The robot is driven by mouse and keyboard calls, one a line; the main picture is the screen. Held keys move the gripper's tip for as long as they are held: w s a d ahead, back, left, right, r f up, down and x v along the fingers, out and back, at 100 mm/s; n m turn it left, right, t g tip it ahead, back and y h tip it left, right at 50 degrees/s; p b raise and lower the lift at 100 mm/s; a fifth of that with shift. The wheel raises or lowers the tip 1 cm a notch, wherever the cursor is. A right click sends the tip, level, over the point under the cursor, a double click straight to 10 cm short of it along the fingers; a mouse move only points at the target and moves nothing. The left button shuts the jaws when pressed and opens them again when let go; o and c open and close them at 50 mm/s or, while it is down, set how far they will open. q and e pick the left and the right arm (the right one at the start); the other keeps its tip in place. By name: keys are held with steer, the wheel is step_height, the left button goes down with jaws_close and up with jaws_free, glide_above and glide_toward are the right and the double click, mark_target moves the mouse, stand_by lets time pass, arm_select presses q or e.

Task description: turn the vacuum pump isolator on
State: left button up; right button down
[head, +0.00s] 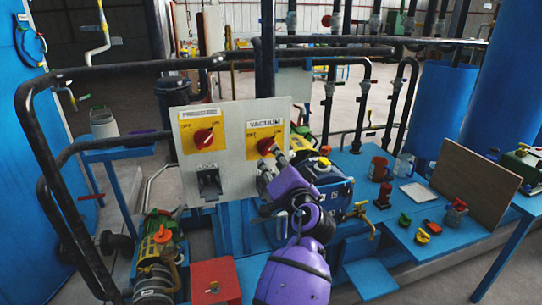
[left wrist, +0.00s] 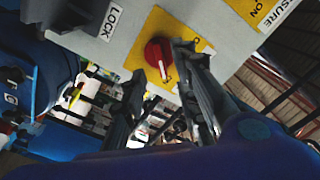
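The vacuum isolator has a red knob (head: 265,146) on a yellow plate (head: 256,133) under the VACUUM label, on the right half of a pale panel (head: 227,152). My left gripper (head: 273,161) is just in front of and below this knob, partly covering its plate. In the left wrist view, the red knob (left wrist: 158,52) with a white pointer line shows between the two spread fingertips of my left gripper (left wrist: 161,60). The gripper is open and holds nothing; I cannot tell whether a finger touches the knob. My right gripper is not in view.
A similar pressure isolator knob (head: 203,138) sits to the left on the same panel, with a dark lock switch (head: 209,184) below it. Black pipes (head: 120,70) run around the panel. A blue bench (head: 385,208) with small valves stands to the right.

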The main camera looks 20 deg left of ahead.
arm_select(q)
steer(key=v, duration=0.5)
steer(key=shift+s+d, duration=0.1)
steer(key=shift+s, duration=0.05)
